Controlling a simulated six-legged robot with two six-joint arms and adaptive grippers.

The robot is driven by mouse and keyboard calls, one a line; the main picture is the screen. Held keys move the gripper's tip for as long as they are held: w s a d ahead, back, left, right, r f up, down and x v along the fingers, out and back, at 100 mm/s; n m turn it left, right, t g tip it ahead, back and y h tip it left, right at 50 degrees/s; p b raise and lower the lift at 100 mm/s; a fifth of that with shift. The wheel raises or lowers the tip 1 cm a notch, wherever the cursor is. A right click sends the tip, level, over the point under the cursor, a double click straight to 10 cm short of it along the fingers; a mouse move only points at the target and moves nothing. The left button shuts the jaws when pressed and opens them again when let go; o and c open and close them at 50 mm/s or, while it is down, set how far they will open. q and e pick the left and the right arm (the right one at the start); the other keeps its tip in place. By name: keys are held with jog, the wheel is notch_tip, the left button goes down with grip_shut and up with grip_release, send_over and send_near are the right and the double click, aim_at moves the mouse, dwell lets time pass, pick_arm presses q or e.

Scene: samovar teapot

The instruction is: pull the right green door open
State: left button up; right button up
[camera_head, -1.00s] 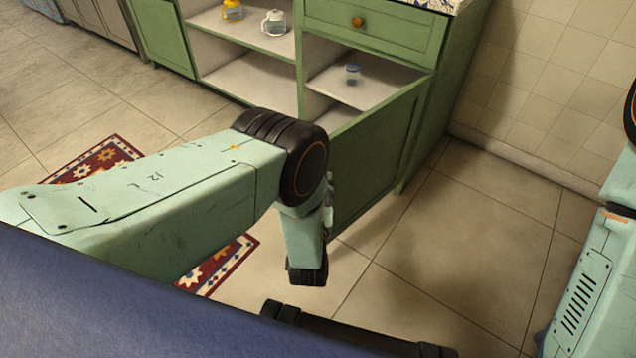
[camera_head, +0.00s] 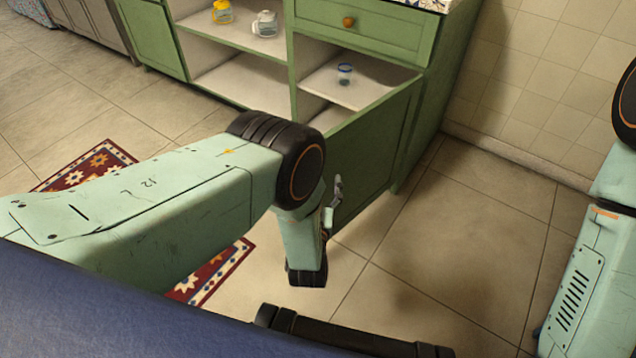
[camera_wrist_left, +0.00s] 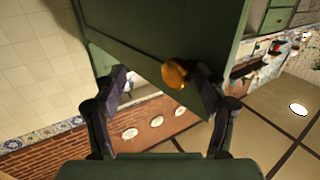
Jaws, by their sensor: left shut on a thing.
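The right green door (camera_head: 373,158) stands swung out from the lower right of the green cabinet, with the compartment behind it showing. My left arm covers part of its near edge in the head view. My left gripper (camera_head: 334,200) is at that free edge, mostly hidden behind its own wrist. In the left wrist view, the door (camera_wrist_left: 150,30) lies between the two fingers of my left gripper (camera_wrist_left: 163,88). The round orange-brown knob (camera_wrist_left: 174,74) is close beside the right-hand finger. My right gripper is out of view.
A blue-lidded jar (camera_head: 344,74) stands on the shelf behind the door. A yellow-topped jar (camera_head: 222,12) and a clear pot (camera_head: 265,24) stand on the left shelf. A patterned rug (camera_head: 92,163) lies under my left arm. Floor right of the door is clear up to the tiled wall.

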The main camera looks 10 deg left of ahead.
pick_arm(q)
jog(key=shift+w+d+r, duration=0.15)
jog(key=shift+d+r, duration=0.1)
jog(key=s, duration=0.7)
jog(key=shift+s+d+f, duration=0.25)
jog(key=shift+s+d, duration=0.1)
jog(key=shift+s, duration=0.05)
jog(key=s+a+f+m+g+h+p, duration=0.15)
jog(key=s+a+f+g, duration=0.25)
jog(key=s+a+g, duration=0.45)
jog(key=s+a+r+g+p, duration=0.1)
jog(key=s+r+g, duration=0.2)
jog(key=s, duration=0.8)
jog(key=s+r+g+h+p, duration=0.1)
jog(key=s+r+g+p, duration=0.1)
jog(key=s+g, duration=0.4)
jog(key=s+r, duration=0.1)
jog(key=s, duration=0.4)
jog(key=shift+a, duration=0.35)
